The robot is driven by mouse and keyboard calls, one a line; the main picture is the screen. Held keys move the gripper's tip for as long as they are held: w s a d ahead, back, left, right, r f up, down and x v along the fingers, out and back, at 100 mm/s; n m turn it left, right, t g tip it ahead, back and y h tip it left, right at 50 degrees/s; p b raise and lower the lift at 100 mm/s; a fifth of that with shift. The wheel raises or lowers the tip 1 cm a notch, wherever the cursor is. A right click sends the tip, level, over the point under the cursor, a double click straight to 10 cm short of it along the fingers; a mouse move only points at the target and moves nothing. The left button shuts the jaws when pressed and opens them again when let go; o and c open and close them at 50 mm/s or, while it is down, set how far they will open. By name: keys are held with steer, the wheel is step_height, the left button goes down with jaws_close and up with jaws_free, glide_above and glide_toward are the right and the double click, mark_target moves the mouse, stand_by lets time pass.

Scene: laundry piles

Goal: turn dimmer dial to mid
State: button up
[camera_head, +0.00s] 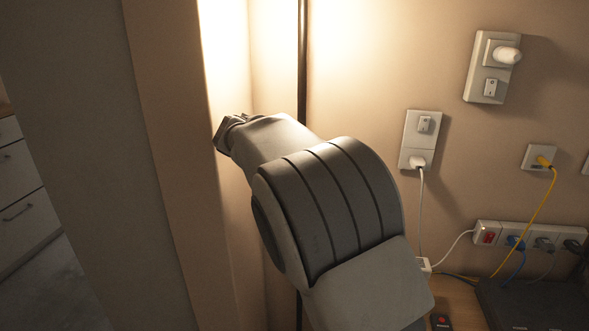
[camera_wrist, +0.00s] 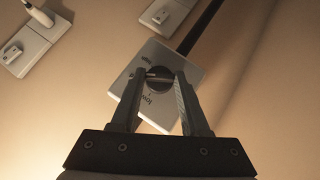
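The dimmer dial (camera_wrist: 159,79) is a small dark round knob with a paler bar across it. It sits on a white wall plate (camera_wrist: 142,62) with printed marks, of which "low" can be read. My gripper (camera_wrist: 160,75) is open, one finger on each side of the dial in the wrist view. Whether the fingertips touch the dial cannot be told. In the head view my arm reaches toward the wall at the left, with its end beside the corner; the dial and fingers are hidden there.
A rocker switch above a white plug (camera_head: 419,162) is right of my arm. Another plate (camera_head: 491,85) holds a rounded white plug and a switch. A power strip (camera_head: 487,234) and cables are lower right. A dark vertical rod (camera_head: 302,60) runs along the wall.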

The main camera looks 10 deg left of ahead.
steer(key=o, duration=0.4)
steer(key=shift+o, duration=0.2)
steer(key=p+v, duration=0.3)
steer(key=v, duration=1.4)
steer(key=shift+s, duration=0.15)
